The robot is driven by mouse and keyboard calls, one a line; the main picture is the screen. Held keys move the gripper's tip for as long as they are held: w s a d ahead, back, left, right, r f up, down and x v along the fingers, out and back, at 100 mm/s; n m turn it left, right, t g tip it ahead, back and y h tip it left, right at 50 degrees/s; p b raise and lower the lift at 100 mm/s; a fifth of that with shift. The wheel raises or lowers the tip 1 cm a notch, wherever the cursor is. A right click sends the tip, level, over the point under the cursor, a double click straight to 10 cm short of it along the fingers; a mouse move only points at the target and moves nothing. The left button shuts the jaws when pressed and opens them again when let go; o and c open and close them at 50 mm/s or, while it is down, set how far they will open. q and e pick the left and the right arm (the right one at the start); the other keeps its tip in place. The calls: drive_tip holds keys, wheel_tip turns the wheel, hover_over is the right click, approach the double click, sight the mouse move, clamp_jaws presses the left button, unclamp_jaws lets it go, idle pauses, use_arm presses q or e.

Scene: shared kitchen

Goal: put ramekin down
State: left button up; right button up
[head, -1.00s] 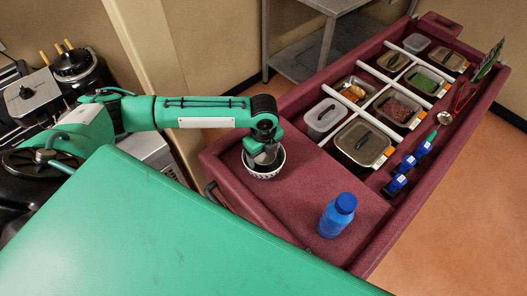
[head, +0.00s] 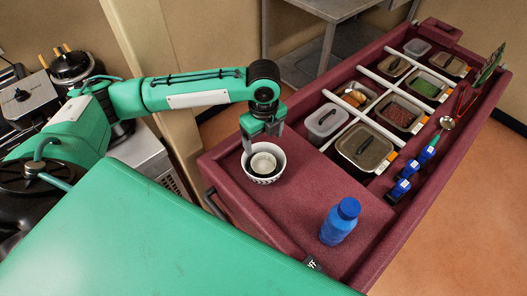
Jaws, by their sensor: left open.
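The ramekin (head: 264,176), a small white bowl with a dark pattern on its outside, stands upright on the dark red top of the cart (head: 290,215), near its left end. My left gripper (head: 263,141) is just above the bowl's far rim, pointing down, with its fingers apart. One finger appears to overlap the rim at the left; I cannot tell whether it touches. The inside of the bowl is visible and looks empty. My right gripper is not in view.
A blue bottle (head: 340,221) stands on the cart to the right of the ramekin. Blue-handled items (head: 403,187) lie along the right side. The cart top between ramekin and bottle is clear.

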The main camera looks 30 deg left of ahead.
use_arm(q)
wheel_tip(320, 180, up, 3)
idle(0.5)
drive_tip(key=shift+s, duration=0.1)
